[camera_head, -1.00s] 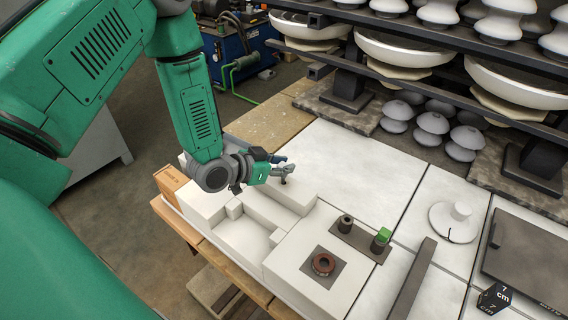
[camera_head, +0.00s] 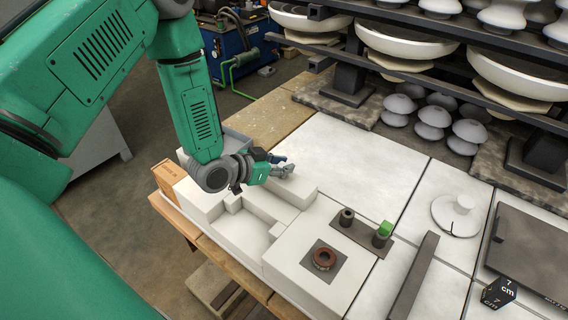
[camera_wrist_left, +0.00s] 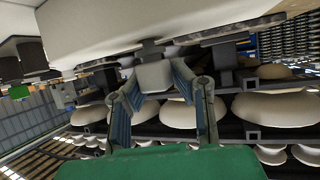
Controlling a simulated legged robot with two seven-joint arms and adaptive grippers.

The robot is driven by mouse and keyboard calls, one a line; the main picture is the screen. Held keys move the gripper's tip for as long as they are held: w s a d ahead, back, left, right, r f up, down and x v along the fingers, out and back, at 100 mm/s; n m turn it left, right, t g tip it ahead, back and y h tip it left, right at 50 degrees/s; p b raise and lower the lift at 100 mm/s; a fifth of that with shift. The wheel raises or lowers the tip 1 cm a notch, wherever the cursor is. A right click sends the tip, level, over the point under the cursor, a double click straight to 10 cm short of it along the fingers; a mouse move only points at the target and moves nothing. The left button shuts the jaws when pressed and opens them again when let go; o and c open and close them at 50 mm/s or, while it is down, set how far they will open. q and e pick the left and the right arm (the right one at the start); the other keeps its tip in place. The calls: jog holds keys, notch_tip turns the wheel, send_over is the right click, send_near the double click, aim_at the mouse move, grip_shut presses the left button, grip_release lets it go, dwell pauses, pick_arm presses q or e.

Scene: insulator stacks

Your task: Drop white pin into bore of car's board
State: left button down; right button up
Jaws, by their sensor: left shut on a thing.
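My left gripper (camera_head: 286,167) is just above the raised rear step of the pale stepped block (camera_head: 250,232). In the left wrist view its fingers (camera_wrist_left: 157,82) close on a pale block-like piece (camera_wrist_left: 154,76). This may be the white pin, but its full shape is hidden. In the head view the fingers hide most of it, and I cannot tell whether it touches the block. A brown ring (camera_head: 324,259) with a dark opening sits on a dark square plate (camera_head: 313,271) on the front part. I cannot tell which opening is the board's bore. My right gripper is not in view.
A dark strip (camera_head: 362,238) carries a dark cylinder (camera_head: 346,217) and a green-topped one (camera_head: 384,232). A dark bar (camera_head: 413,276) lies to their right. A white disc with a knob (camera_head: 457,215) stands farther right. Racks of insulators fill the back. The pale tabletop (camera_head: 360,165) behind is clear.

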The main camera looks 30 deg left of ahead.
pick_arm(q)
jog(key=shift+f, duration=0.4)
jog(key=c, duration=1.3)
grip_release()
jog(key=shift+c, duration=0.2)
jog(key=shift+s+r, duration=0.1)
jog(key=shift+s+a+r, duration=0.1)
jog(key=shift+s+a, duration=0.05)
jog(key=shift+s, duration=0.05)
jog(key=v, duration=1.1)
jog(key=shift+s, duration=0.1)
